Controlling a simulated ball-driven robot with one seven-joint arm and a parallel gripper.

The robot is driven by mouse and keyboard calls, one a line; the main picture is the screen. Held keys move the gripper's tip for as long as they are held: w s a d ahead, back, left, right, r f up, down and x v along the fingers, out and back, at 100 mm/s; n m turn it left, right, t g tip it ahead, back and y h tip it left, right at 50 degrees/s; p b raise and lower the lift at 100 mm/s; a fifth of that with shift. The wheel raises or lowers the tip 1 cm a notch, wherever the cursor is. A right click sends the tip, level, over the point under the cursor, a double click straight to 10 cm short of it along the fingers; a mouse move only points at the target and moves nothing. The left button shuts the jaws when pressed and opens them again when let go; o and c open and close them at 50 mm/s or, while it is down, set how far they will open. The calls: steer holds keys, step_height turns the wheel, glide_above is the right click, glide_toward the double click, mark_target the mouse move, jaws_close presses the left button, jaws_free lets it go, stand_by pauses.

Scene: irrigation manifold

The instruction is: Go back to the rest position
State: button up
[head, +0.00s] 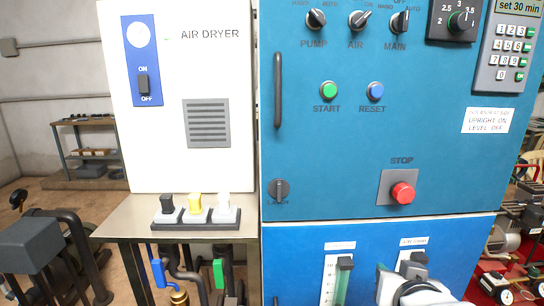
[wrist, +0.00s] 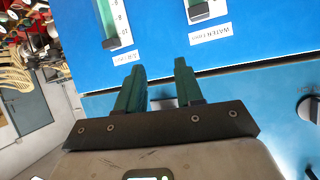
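In the wrist view, my gripper (wrist: 160,66) shows two green fingers standing apart with nothing between them. It is open and empty, in front of the lower blue panel (wrist: 230,105), with the slider gauges beyond its tips. In the head view, part of my arm shows at the bottom right, in front of the lower panel. I cannot tell from these views whether the fingertips touch the panel.
The blue control cabinet (head: 340,150) carries knobs, a green start button (head: 329,90), a blue reset button (head: 376,91) and a red stop button (head: 402,193). A white air dryer (head: 160,130) stands left, behind a bench (head: 130,220) with three rocker switches (head: 197,212). Slider gauges (head: 338,280) are below.

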steer(key=s+d+f+n+g, duration=0.1)
steer(key=s+d+f+g, duration=0.2)
steer(key=s+f, duration=0.55)
steer(key=s+d+f+n+g, duration=0.1)
steer(key=s+d+f+g, duration=0.2)
steer(key=s+f, duration=0.55)
steer(key=s+a+f+n+g+y, duration=0.1)
steer(key=s+f+g, duration=0.4)
steer(key=s+f, duration=0.7)
steer(key=s+y, duration=0.1)
steer(key=s, duration=0.3)
steer(key=shift+f, duration=0.2)
